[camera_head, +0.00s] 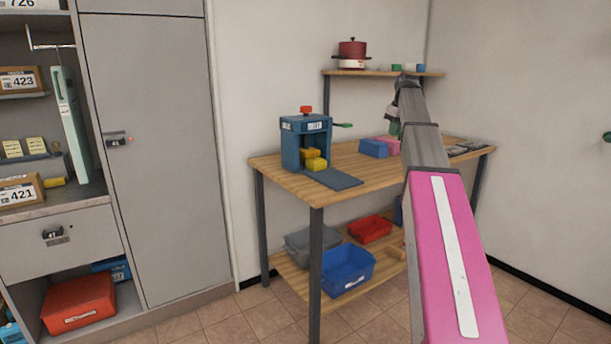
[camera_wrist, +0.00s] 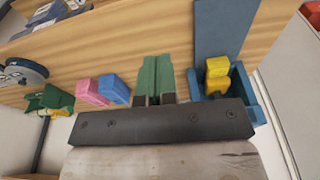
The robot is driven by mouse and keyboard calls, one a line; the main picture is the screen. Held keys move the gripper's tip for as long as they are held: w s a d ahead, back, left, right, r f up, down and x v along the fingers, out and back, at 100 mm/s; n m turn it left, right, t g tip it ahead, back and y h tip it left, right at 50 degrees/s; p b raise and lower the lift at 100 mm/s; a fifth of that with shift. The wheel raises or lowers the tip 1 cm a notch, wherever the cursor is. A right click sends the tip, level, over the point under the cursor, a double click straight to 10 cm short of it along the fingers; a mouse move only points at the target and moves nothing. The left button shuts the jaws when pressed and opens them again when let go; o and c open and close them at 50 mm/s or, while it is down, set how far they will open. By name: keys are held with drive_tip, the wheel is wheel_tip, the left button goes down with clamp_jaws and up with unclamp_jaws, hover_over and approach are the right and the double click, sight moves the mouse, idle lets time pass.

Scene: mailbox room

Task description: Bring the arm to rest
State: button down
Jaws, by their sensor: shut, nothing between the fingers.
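My arm (camera_head: 437,160) reaches from the lower right over the wooden workbench (camera_head: 285,175). My gripper (camera_head: 393,128) is partly hidden behind the arm, near the pink and blue blocks in this view. In the wrist view my gripper (camera_wrist: 156,70) shows as two green fingers side by side, shut with nothing between them. The fingers appear between the blue block (camera_wrist: 114,89) and the blue device (camera_wrist: 243,85). I cannot tell their height above the bench.
The blue press-like device (camera_head: 291,145) holds yellow blocks (camera_head: 315,160). A blue block (camera_head: 373,148) and a pink block (camera_head: 391,146) lie on the bench. A red pot (camera_head: 352,49) stands on the upper shelf. Bins, including a blue one (camera_head: 347,268), sit below. Grey cabinets (camera_head: 155,150) stand left.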

drive_tip(key=s+a+f+m, duration=0.1)
drive_tip(key=s+a+f, duration=0.25)
drive_tip(key=f, duration=0.65)
drive_tip(key=s+a+f+m, duration=0.15)
drive_tip(key=s+f, duration=0.25)
drive_tip(key=f, duration=0.5)
drive_tip(key=s+a+f, duration=0.3)
drive_tip(key=f, duration=0.7)
drive_tip(key=s+a+f+m+g, duration=0.1)
drive_tip(key=s+a+f, duration=0.2)
drive_tip(key=s+f, duration=0.8)
drive_tip(key=s+a+f+m+h, duration=0.1)
drive_tip(key=s+a+f, duration=0.3)
drive_tip(key=s+f, duration=0.7)
drive_tip(key=shift+s+m+g, duration=0.25)
drive_tip(key=shift+m+g, duration=0.15)
drive_tip(key=shift+m, duration=0.35)
